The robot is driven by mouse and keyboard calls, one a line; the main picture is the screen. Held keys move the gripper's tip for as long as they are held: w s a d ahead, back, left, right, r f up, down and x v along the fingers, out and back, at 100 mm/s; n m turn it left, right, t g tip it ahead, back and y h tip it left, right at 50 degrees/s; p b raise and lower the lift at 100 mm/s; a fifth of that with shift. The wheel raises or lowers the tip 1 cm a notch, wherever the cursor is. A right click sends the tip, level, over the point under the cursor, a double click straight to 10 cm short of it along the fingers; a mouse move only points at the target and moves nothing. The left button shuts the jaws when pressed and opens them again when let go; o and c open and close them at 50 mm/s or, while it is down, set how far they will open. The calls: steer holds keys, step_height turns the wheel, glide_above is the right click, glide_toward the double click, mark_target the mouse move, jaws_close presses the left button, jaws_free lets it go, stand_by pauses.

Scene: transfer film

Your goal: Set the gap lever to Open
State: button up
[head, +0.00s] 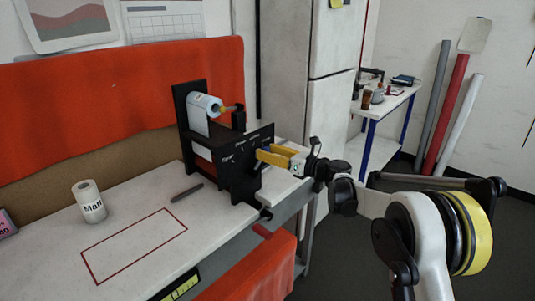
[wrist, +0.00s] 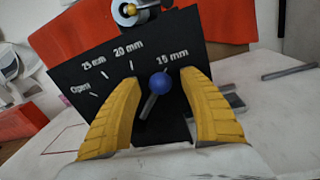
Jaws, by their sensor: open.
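The black film machine (head: 232,178) stands on the white bench. In the wrist view its dark side panel (wrist: 65,72) carries marks from Open at the left through 25 mm and 20 mm to what reads as 15 mm at the right. The gap lever (wrist: 149,106) is a grey rod with a blue ball knob (wrist: 160,83). The knob sits just below the 15 mm mark, right of the 20 mm mark. My gripper (wrist: 161,77) is open, its yellow fingers on either side of the knob. Contact cannot be told. My gripper also shows at the panel in the head view (head: 276,155).
A film roll (head: 205,105) is mounted on the machine's upper part. An orange cloth (head: 255,268) hangs at the bench front.

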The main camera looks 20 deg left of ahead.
jaws_close()
